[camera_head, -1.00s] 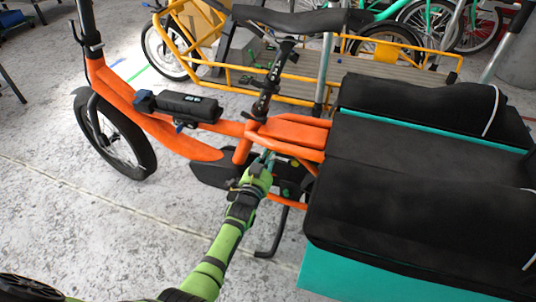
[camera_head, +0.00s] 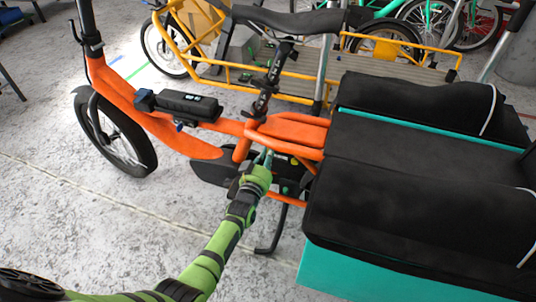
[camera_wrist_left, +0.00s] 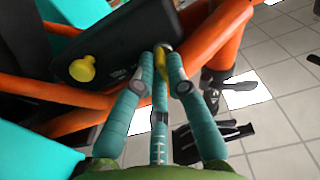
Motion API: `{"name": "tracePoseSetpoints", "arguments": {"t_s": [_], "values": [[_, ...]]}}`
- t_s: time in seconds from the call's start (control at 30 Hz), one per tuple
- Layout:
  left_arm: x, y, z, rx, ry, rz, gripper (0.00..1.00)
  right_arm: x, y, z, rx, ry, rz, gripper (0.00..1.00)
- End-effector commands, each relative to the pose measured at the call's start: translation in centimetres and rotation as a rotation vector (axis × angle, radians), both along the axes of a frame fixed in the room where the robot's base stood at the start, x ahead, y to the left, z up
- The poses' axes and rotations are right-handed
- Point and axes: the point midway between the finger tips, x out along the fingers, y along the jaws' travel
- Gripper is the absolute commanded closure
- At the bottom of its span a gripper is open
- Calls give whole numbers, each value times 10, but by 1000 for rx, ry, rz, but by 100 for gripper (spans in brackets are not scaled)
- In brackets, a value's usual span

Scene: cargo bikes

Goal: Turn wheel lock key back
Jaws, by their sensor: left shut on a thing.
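The orange cargo bike (camera_head: 178,135) stands in front of me. In the left wrist view a black lock housing (camera_wrist_left: 118,45) sits by the orange frame tubes. My left gripper (camera_head: 268,158) reaches the bike below the seat area. In the left wrist view its teal fingers (camera_wrist_left: 160,60) are shut around a small yellow key (camera_wrist_left: 161,58) at the right end of the housing. The fingers hide much of the key, so its angle is hard to tell. My right gripper is not in view.
A yellow knob (camera_wrist_left: 82,68) sticks out of the housing, left of the fingers. Black padded bags (camera_head: 415,215) and a teal box (camera_head: 350,280) flank the arm on the right. A yellow cargo bike (camera_head: 290,75) stands behind.

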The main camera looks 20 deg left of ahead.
Motion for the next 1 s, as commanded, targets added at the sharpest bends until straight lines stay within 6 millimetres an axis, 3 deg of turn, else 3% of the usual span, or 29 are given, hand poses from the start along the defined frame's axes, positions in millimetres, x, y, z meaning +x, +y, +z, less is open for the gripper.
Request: {"name": "tracePoseSetpoints", "arguments": {"t_s": [0.33,0.37,0.4,0.77,1.0], "values": [[0,0,-1,-7,2,1,100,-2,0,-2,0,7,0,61],[-1,0,-1,-7,2,1,78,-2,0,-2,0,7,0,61],[0,0,-1,-7,2,1,62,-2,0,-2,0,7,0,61],[-1,0,0,-5,1,0,61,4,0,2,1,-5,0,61],[-25,1,-1,-4,1,0,61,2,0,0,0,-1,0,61]]}}
